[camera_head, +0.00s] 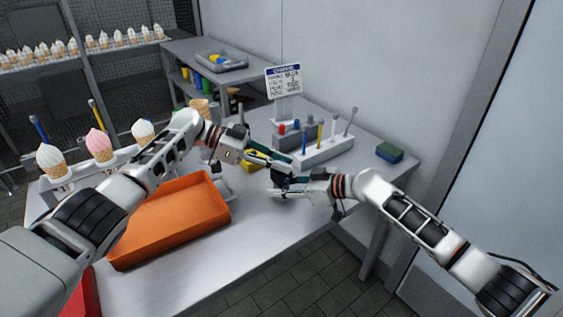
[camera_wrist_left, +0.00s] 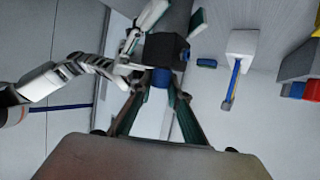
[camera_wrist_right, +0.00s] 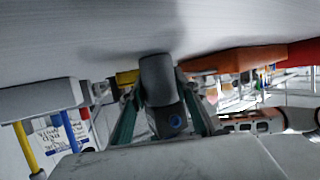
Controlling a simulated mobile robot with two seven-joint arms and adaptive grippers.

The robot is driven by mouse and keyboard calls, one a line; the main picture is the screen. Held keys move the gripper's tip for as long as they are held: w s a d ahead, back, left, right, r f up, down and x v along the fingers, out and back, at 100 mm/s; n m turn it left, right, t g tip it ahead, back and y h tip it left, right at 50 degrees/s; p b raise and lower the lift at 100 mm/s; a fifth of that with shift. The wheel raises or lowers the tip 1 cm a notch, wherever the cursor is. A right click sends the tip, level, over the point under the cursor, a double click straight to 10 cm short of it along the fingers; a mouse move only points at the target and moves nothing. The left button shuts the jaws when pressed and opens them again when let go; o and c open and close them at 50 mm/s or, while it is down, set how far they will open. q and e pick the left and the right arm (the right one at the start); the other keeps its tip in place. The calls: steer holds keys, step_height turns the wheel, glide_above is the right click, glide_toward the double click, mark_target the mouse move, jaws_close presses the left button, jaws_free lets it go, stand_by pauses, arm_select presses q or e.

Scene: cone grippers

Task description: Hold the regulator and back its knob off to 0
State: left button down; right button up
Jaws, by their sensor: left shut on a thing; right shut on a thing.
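The regulator is a small dark block, mostly hidden between my grippers in the head view. It shows in the left wrist view (camera_wrist_left: 166,47) and the right wrist view (camera_wrist_right: 160,85). Its blue knob (camera_wrist_left: 161,77) sits between the fingertips of my left gripper (camera_head: 286,166), which is shut on it. My right gripper (camera_head: 279,188) is shut on the regulator's dark body, with a finger on each side. A round blue spot shows on the near face in the right wrist view. The knob's setting cannot be read. Both grippers meet above the table (camera_head: 262,225).
An orange tray (camera_head: 165,225) lies left of my grippers. Behind them stand a tool rack (camera_head: 325,152) and a sign (camera_head: 284,80). A green and blue block (camera_head: 390,152) is at the right. Ice cream cones (camera_head: 100,145) stand at the left. The front table surface is clear.

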arm_select(q)
steer(key=shift+f, duration=0.2)
steer(key=c, duration=1.9)
jaws_free()
steer(key=shift+r, duration=0.1)
steer(key=v, duration=1.2)
steer(key=shift+s, duration=0.1)
